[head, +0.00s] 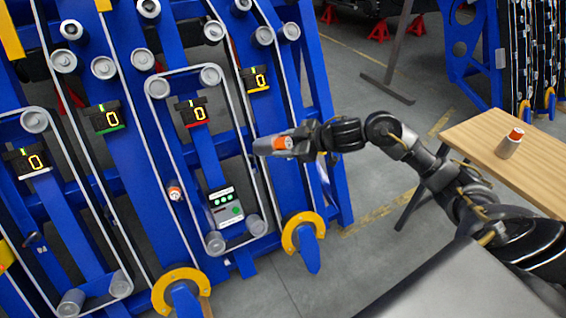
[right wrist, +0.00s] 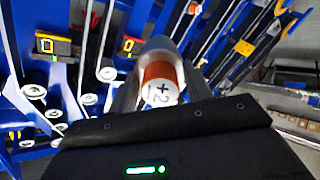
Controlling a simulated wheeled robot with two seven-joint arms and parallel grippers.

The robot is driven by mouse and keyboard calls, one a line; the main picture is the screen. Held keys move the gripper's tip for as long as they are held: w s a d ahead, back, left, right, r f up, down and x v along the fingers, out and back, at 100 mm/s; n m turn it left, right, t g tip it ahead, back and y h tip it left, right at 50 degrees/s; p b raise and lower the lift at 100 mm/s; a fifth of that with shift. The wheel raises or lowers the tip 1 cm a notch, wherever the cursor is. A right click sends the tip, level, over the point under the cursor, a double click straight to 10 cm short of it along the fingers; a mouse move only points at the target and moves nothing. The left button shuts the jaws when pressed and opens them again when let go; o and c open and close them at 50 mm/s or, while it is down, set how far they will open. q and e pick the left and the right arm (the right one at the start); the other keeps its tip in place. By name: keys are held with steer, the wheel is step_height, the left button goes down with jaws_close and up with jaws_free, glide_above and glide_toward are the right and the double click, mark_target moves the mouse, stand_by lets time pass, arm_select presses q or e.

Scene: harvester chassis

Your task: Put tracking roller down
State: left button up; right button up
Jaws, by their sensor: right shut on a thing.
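The tracking roller (head: 264,146) is a grey cylinder with an orange band and a white end. My right gripper (head: 297,141) is shut on it and holds it sideways in front of the blue frame, above the right yellow-topped foot. In the right wrist view the roller (right wrist: 162,88) sits between the fingers, its white end marked "+2" facing the camera. Whether it touches the frame or a belt behind it I cannot tell. My left gripper is in neither view.
The blue frame (head: 215,165) carries belts, grey rollers and several displays reading 0. A similar orange-banded roller (head: 175,191) is on the frame. Yellow-topped feet (head: 303,228) stick out at the front.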

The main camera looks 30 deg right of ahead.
steer(key=w+d+f+m+t+h, duration=0.1)
steer(key=w+d+f+m+h, duration=0.15)
steer(key=w+d, duration=0.45)
steer(key=s+d+f+m+g+h, duration=0.1)
steer(key=s+d+f+m+h, duration=0.3)
steer(key=d+f+m+h, duration=0.7)
steer(key=s+a+r+n+t+y, duration=0.1)
steer(key=s+a+r+n+y, duration=0.15)
steer(key=a, duration=0.45)
steer(key=s+a+r+n+y, duration=0.1)
steer(key=s+a, duration=0.3)
steer(key=a, duration=0.4)
steer(key=s+a+r+n+t+y, duration=0.1)
steer(key=s+a, duration=0.2)
steer(key=a, duration=0.4)
steer(key=s+a+r+n+y, duration=0.2)
steer(key=s+a+r, duration=0.2)
steer(key=s+a, duration=0.1)
steer(key=shift+v, duration=0.85)
